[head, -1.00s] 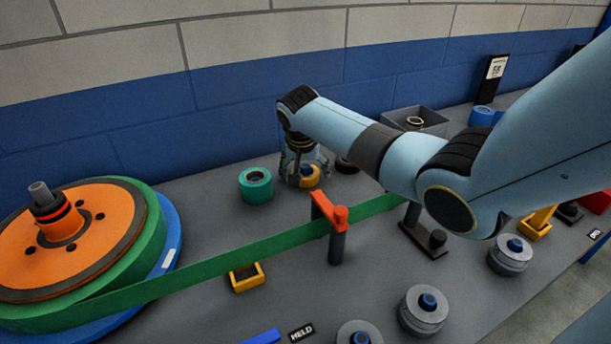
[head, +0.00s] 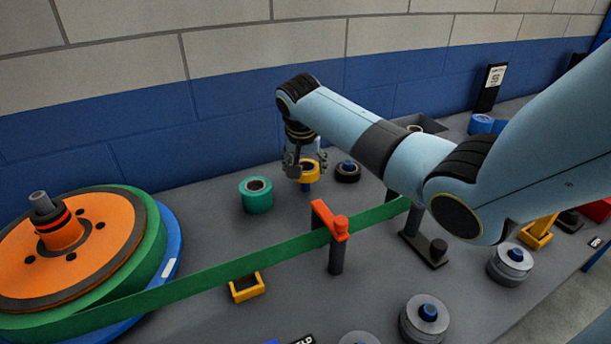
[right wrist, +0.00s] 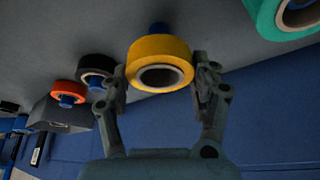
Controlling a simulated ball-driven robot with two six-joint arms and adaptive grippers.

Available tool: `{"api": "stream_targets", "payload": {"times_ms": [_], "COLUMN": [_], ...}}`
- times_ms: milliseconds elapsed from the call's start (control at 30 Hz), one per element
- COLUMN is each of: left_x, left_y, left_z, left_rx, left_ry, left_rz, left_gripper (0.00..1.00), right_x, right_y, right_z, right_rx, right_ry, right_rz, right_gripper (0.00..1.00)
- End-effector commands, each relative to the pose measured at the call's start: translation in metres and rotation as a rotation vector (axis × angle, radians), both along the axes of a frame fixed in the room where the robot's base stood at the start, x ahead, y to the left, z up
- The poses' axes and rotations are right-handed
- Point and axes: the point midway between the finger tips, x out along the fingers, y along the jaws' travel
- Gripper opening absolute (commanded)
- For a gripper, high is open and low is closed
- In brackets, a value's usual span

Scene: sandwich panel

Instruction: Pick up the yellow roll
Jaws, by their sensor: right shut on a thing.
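The yellow roll (head: 312,173) is in the grasp of my right gripper (head: 305,168) near the back wall in the head view. In the right wrist view the yellow roll (right wrist: 150,50) sits between the two fingers of my right gripper (right wrist: 160,84), which press on its sides. Its hollow core faces the camera. A blue peg (head: 306,187) shows just below the roll; I cannot tell whether the roll is fully clear of it. My left gripper is not in view.
A teal roll (head: 256,197) stands left of the yellow one and a black roll (head: 347,174) on its right. A green belt (head: 250,259) runs from the big orange-topped reel (head: 100,225) past an orange-topped post (head: 338,250). The blue wall is close behind.

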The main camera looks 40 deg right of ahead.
Motion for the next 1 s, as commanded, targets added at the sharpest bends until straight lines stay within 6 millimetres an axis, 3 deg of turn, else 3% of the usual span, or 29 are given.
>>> {"api": "stream_targets", "payload": {"times_ms": [533,1000], "left_x": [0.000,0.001], "left_y": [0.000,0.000], "left_z": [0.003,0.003], "left_rx": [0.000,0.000], "left_ry": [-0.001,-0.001], "left_rz": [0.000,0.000], "left_gripper": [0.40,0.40], "right_x": [-0.070,-0.079], "right_y": [-0.078,-0.086], "right_z": [0.062,0.070], "right_rx": [-0.005,0.001], "right_ry": [0.001,0.001], "right_rz": [0.001,0.000], "right_gripper": [0.29,0.29]}}
